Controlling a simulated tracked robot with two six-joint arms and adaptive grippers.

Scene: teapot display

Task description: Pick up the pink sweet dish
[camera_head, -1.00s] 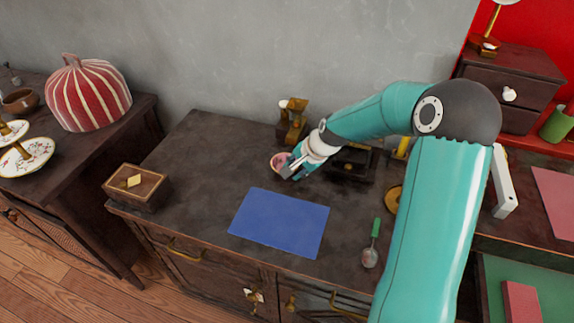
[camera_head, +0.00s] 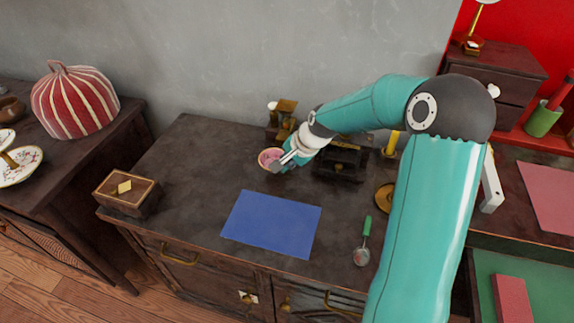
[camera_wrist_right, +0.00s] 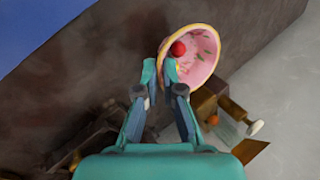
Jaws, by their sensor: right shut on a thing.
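The pink sweet dish (camera_head: 268,157) is a small round bowl with a pale rim, at the back of the dark cabinet top. In the right wrist view the dish (camera_wrist_right: 205,50) shows its pink inside with green marks, a yellow rim and a red ball. My right gripper (camera_head: 284,162) is shut on the near edge of the dish. In the right wrist view the fingertips (camera_wrist_right: 162,72) meet at its rim. The head view does not show clearly whether the dish touches the cabinet top. My left gripper is not in view.
A blue mat (camera_head: 270,224) lies in front of the dish. A wooden box (camera_head: 128,191) stands at left. A brass object (camera_head: 284,112) and a dark machine (camera_head: 340,160) stand close behind and right. A green-handled scoop (camera_head: 363,243) lies at right.

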